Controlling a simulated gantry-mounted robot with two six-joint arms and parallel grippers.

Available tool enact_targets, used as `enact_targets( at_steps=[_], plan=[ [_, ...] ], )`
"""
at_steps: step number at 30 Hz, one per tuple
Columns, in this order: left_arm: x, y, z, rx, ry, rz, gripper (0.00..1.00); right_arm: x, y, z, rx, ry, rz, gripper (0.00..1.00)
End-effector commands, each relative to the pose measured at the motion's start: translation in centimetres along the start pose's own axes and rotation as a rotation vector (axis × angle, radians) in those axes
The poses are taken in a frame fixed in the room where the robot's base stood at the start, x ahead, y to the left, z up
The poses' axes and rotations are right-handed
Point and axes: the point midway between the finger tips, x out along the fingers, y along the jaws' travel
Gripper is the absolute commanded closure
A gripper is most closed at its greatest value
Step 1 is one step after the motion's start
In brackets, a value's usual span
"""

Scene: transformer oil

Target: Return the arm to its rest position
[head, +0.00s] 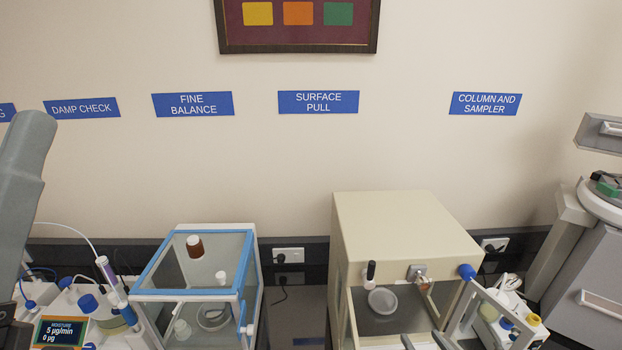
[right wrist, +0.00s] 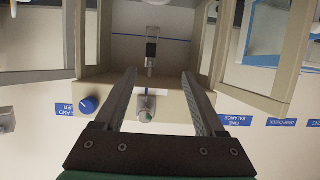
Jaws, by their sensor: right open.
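My right gripper (head: 425,342) shows only its fingertips at the bottom edge of the head view, in front of the beige cabinet (head: 405,225) under the SURFACE PULL sign. In the right wrist view my right gripper (right wrist: 157,76) is open, its two fingers apart with nothing held. The cabinet front (right wrist: 178,103), with a small metal fitting (right wrist: 146,115), shows beyond and between the fingers. A grey link of my left arm stands at the left of the head view; its gripper is out of view.
The cabinet's glazed door (head: 478,318) stands open at its right side. A round dish (head: 383,301) is inside. A blue-framed glass balance case (head: 195,268) stands to the left. A moisture meter (head: 62,331) is at the far left, and a grey machine (head: 590,270) at the right.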

Motion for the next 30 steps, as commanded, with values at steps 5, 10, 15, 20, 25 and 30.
enact_targets(
  at_steps=[5,10,15,20,25,30],
  plan=[
    [0.4,0.0,-0.3,0.000,-0.001,0.000,0.50,-0.8,-1.4,-6.4,-0.032,0.111,-0.016,0.28],
    [0.7,0.0,-0.6,0.000,-0.001,0.000,0.50,-2.7,-2.6,-13.1,-0.065,0.243,-0.022,0.28],
    [1.0,0.0,-0.9,0.000,0.000,0.000,0.50,-7.0,-4.3,-22.4,-0.094,0.447,-0.021,0.28],
    [1.4,0.0,-1.3,0.000,0.000,0.000,0.50,-15.8,-6.1,-33.0,-0.100,0.745,-0.013,0.28],
    [1.6,0.0,-1.4,0.000,0.000,0.000,0.50,-26.2,-6.7,-39.6,-0.069,1.032,0.004,0.28],
    [1.6,0.0,-1.4,0.000,0.000,0.000,0.50,-31.6,-6.0,-40.7,-0.024,1.171,0.022,0.28]
  ],
)
